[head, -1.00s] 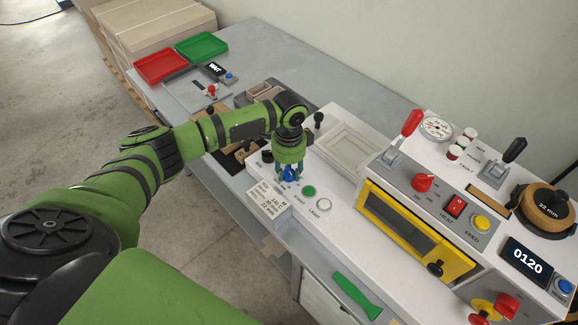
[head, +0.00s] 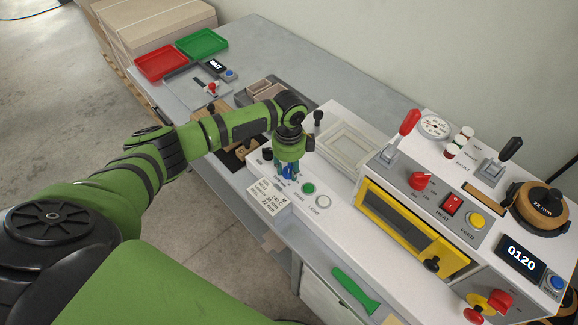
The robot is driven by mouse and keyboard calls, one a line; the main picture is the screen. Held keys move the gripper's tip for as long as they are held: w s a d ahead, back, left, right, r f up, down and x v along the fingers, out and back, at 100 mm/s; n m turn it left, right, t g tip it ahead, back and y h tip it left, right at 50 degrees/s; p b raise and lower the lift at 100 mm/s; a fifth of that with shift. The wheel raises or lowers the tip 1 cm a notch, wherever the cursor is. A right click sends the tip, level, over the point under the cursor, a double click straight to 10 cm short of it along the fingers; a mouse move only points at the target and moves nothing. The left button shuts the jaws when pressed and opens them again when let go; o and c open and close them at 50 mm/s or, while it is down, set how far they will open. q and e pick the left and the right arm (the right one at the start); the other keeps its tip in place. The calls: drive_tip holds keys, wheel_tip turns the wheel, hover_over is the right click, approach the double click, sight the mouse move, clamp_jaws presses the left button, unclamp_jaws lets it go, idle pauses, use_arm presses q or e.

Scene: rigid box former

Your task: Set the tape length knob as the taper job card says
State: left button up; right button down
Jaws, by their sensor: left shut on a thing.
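My left gripper (head: 289,172) points down and is shut on a blue knob (head: 289,173) on the white panel. The gripper fingers hide most of the knob, so its pointer setting cannot be read. A white job card (head: 268,197) with several printed lines lies just in front of the knob, next to the panel edge; its text is too small to read surely. My right gripper is not in view.
A green button (head: 308,188) and a white button (head: 323,201) sit right of the knob. Red (head: 161,62) and green (head: 203,43) trays lie at the back left.

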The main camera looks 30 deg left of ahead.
sight(289, 168)
use_arm(q)
drive_tip(key=shift+s, duration=0.1)
drive_tip(key=o, duration=1.2)
drive_tip(key=shift+c, duration=0.2)
wheel_tip(289, 168, up, 12)
